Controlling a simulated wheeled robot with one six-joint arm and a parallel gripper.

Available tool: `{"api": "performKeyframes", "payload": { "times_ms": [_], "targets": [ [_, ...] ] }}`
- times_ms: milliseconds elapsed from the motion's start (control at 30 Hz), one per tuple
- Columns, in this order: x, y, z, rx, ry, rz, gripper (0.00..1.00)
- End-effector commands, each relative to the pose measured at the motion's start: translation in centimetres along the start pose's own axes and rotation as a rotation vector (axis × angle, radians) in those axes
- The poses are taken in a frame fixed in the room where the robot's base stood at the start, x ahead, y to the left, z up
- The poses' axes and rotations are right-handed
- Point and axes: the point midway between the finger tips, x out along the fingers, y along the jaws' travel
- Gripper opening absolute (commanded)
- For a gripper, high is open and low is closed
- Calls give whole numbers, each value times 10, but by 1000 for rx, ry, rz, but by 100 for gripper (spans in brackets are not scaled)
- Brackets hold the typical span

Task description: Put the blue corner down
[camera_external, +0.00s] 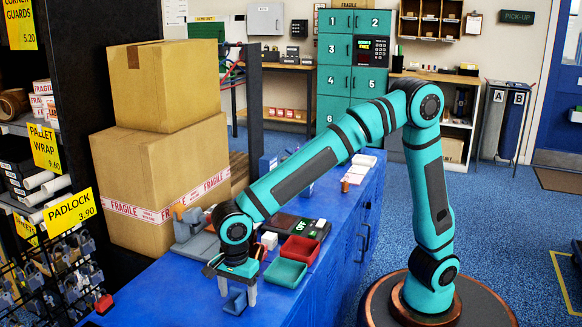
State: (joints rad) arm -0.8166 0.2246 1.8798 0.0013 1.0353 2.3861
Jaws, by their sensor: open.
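The blue corner (235,303), a small angled piece, rests on the blue counter (170,292) near its front end. My gripper (238,290) points down right over it. Its two fingers are open, one on each side of the blue corner's upper part. I cannot tell whether either finger touches it. The fingers partly hide the counter around the piece.
A green tray (286,273) and a red tray (300,249) lie just right of my gripper. A black device with a green display (308,225) and a grey tool (188,232) stand behind. Large cartons (150,170) stack at left. The counter's front left is clear.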

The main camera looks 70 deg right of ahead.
Motion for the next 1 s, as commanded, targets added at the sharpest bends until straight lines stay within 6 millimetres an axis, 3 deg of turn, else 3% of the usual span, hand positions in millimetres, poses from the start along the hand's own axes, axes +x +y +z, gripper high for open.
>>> {"api": "performKeyframes", "payload": {
  "times_ms": [500, 700, 1000],
  "targets": [
    [-92, 0, 0, 0, -1, -2, 66],
    [-109, 0, 0, 0, 0, -1, 66],
    [-113, 0, 0, 0, 1, 0, 66]
  ]
}}
